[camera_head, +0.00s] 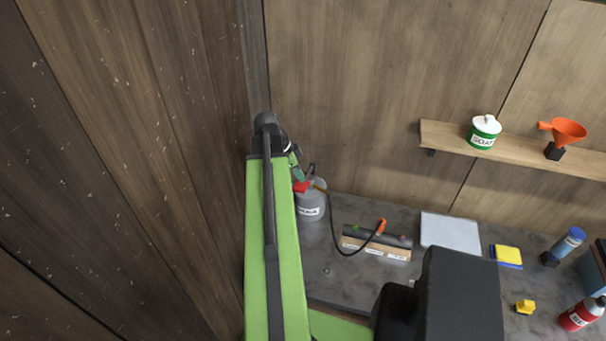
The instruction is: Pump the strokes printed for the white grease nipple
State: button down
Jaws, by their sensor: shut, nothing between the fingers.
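A grey grease pump can (311,208) with a label stands on the grey bench beside the dark wall. It has a red part (301,187) at its top. My gripper (299,174) is shut and empty, just above or against that red part; I cannot tell whether they touch. A black hose (334,238) runs from the pump to an orange coupler (381,227) at the nipple block (376,250). The block carries small coloured nipples and white labels too small to read. I cannot make out a white nipple.
The wooden wall closes the left.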

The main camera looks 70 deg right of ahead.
jog(key=shift+f, duration=0.25)
notch_tip(320, 180, down, 8)
jog(key=b, duration=0.9)
notch_tip(320, 180, up, 9)
jog(key=p, duration=0.9)
jog(key=shift+f, duration=0.35)
jog(key=shift+f, duration=0.15)
notch_tip(320, 180, down, 8)
jog(key=b, duration=0.9)
notch_tip(320, 180, up, 8)
jog(key=p, duration=0.8)
jog(key=shift+p, duration=0.4)
